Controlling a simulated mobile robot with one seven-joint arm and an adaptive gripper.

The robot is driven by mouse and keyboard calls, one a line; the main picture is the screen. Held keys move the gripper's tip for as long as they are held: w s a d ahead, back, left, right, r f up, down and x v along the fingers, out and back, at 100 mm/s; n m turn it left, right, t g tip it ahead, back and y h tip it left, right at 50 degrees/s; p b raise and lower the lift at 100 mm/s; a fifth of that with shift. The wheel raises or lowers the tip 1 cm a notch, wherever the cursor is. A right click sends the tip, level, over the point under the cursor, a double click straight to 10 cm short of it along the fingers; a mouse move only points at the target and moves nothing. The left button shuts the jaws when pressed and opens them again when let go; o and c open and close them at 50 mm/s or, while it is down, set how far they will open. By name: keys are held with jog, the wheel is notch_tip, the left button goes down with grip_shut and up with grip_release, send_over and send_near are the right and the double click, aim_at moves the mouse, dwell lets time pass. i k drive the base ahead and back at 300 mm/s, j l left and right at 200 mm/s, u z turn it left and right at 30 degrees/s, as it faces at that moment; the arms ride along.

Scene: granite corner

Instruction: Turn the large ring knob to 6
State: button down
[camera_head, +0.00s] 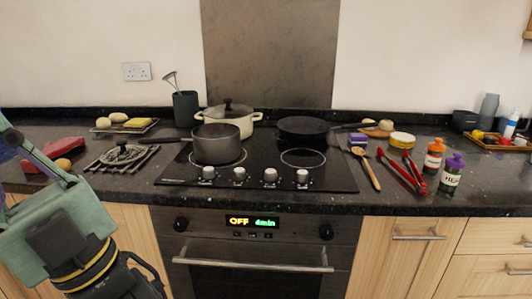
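A row of silver knobs (239,175) stands along the front of the black glass hob (340,179). I cannot tell from this view which one is the large ring knob, and their number marks are too small to read. The cooking rings show as thin pale circles, one of them bare (303,158) at the right front. My gripper (146,281) is at the lower left, in front of the counter and well away from the knobs. Its fingertips are not clearly visible, so I cannot tell whether it is open or shut.
A grey saucepan (217,145), a cream lidded pot (230,117) and a black frying pan (303,128) stand on the hob. A wooden spoon (366,169) and red tongs (402,174) lie right of it. The oven handle (254,267) projects below. The space before the knobs looks clear.

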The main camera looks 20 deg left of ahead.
aim_at(238, 173)
jog(key=i+j+u, duration=0.35)
jog(key=i+u, duration=0.35)
jog(key=i+j+u, duration=0.15)
jog(key=u, duration=0.2)
jog(key=i, duration=0.1)
